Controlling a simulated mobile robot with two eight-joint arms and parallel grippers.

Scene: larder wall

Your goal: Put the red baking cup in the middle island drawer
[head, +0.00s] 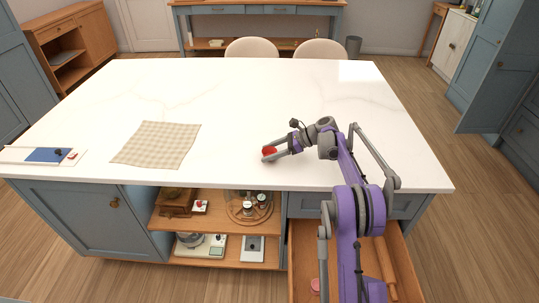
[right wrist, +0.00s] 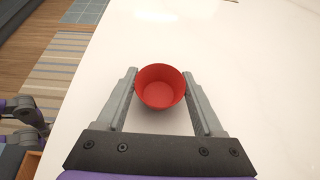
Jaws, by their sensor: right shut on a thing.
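The red baking cup (head: 269,152) is just above or on the white island top near its front edge; I cannot tell whether it touches. My right gripper (head: 270,152) is shut on it, with one finger on each side. In the right wrist view the cup (right wrist: 161,88) is upright, empty and open towards the camera, between the fingertips (right wrist: 160,85). My right arm hides part of this drawer. My left gripper is not in view.
Inside the open drawer are a rolling pin (head: 387,262) and a small pink thing (head: 315,285). A checked cloth (head: 157,144) and a board with a blue patch (head: 46,155) lie to the left on the island. Open shelves (head: 220,250) hold kitchen things. The island top's middle is clear.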

